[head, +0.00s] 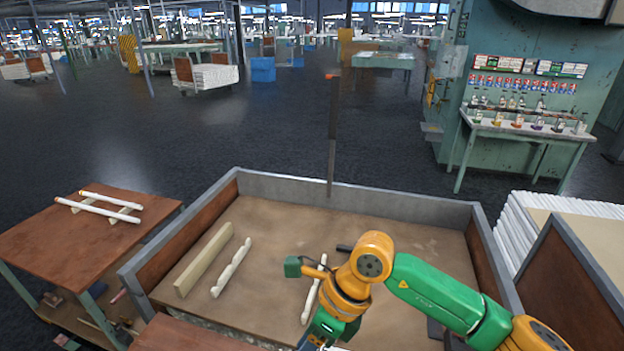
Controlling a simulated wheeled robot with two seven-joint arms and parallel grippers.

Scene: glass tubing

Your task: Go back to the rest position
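Only one arm of mine shows, the orange and green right arm coming in from the lower right over the walled work table (420,207). Its wrist bends down toward the bottom edge. My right gripper (318,340) is partly in view there, and its fingertips are not clear enough to show whether they are open or shut. No held object can be made out. My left gripper is not in view. Two white tubes (97,205) with orange-tinted ends lie across pale supports on the brown side table (60,240) at left.
A long wooden block (204,260) and a white notched rack (231,268) lie in the work table's left half. Another notched rack (312,290) lies beside my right wrist. A dark upright post (332,140) stands at the back wall. White stacked material (515,240) is at right.

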